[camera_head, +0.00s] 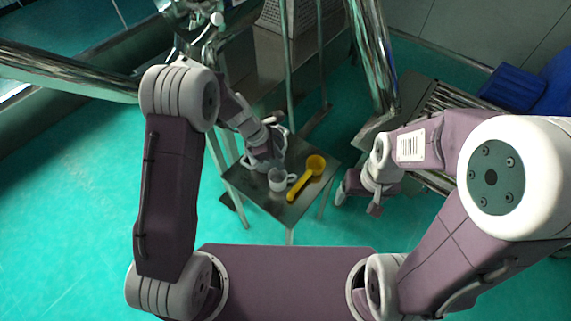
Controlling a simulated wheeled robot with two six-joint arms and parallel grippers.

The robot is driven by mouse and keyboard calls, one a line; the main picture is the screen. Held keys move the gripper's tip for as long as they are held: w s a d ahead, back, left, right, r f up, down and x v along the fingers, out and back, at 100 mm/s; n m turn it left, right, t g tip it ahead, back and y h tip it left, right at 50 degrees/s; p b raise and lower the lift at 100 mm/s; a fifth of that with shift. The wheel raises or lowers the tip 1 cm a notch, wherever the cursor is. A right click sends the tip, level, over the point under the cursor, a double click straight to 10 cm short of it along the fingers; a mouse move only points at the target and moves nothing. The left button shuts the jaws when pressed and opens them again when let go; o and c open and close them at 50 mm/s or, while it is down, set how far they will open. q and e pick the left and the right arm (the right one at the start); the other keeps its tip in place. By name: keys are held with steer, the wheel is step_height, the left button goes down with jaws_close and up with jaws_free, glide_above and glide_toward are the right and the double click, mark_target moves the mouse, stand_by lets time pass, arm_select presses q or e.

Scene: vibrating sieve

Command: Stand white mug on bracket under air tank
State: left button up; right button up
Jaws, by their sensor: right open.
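A small white mug (279,180) stands on a small dark square-topped stand (262,194), close to its front edge. My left gripper (268,163) is directly behind the mug, at or very near its rim. Its fingers are too small and overlapped to show whether they hold the mug. My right gripper (358,193) is open and empty, to the right of the stand and apart from it. I cannot clearly make out the air tank or its bracket.
A yellow scoop (308,177) lies on the stand to the right of the mug. Shiny metal posts and pipes (374,60) rise behind it. A slatted metal rack (455,101) and blue bins (512,88) are at the right. Green floor (70,215) is clear at the left.

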arm_select(q)
steer(key=shift+v, duration=0.9)
steer(key=s+a+r+m+y, duration=0.2)
steer(key=s+a+r+m, duration=0.1)
steer(key=s+a+m, duration=0.3)
steer(key=s+a+r+m+y, duration=0.2)
steer(key=s+a+r+m, duration=0.1)
steer(key=s+a+m, duration=0.4)
steer(key=s+m, duration=0.3)
steer(key=m, duration=0.3)
steer(key=shift+s+a+r, duration=0.15)
steer(key=shift+s+a, duration=0.05)
steer(key=shift+s, duration=0.2)
steer(key=shift+c, duration=1)
